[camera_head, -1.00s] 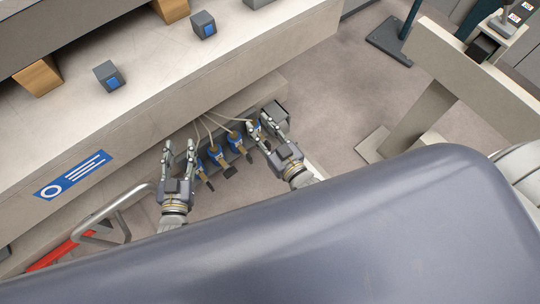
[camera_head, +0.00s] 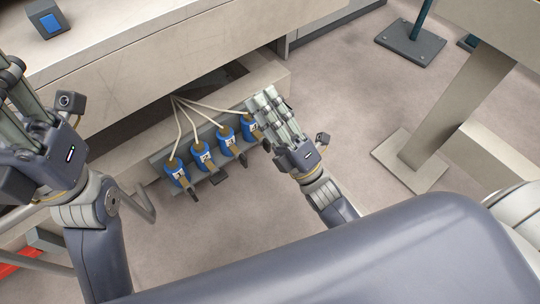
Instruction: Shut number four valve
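Several blue valves stand in a slanting row on a grey rail (camera_head: 158,160). The rightmost valve (camera_head: 250,128) is partly covered by my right gripper, and its label is not fully readable. Its dark handle (camera_head: 265,144) points down and right, beside the fingers. The other valves (camera_head: 176,172), (camera_head: 203,157) and (camera_head: 228,141) have handles pointing down and right too. My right gripper (camera_head: 264,99) is at the right side of the rightmost valve, its fingers extended and apart; contact cannot be told. My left gripper (camera_head: 25,95) is raised at the left edge, open and empty.
Pale hoses (camera_head: 185,118) run from the valves under the beige machine bed (camera_head: 200,50). A grey post (camera_head: 450,115) stands at right. The floor (camera_head: 335,90) between is clear.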

